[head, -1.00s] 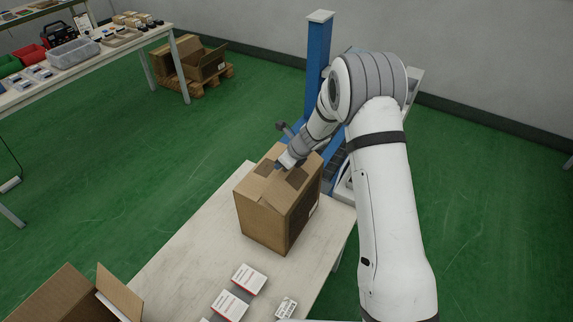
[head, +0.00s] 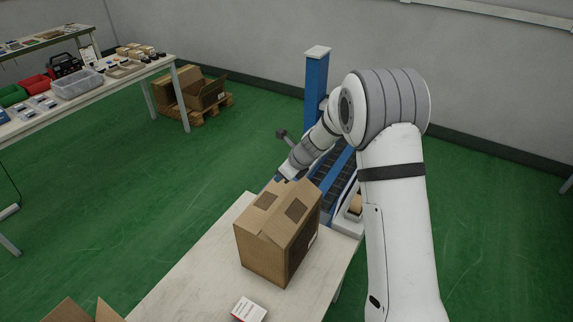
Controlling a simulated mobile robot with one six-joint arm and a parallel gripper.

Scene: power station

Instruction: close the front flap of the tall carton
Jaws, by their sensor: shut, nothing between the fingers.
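The tall brown carton (head: 268,248) stands upright on the pale table. Its top flaps (head: 275,208) lie roughly across the opening, with dark rectangular patches on the top. A slightly raised edge shows along the top, but I cannot tell clearly which flap it belongs to or how flat each one lies. My gripper (head: 284,178) is shut and empty at the carton's far upper edge. Its fingertips are small and partly hidden, so I cannot tell whether they touch the cardboard.
The table (head: 190,275) is clear left of the carton. A white and red box (head: 248,309) lies in front, and an open carton (head: 70,311) shows at the lower left. A blue post (head: 317,85) and a conveyor (head: 337,170) stand behind. A workbench (head: 105,78) is far left.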

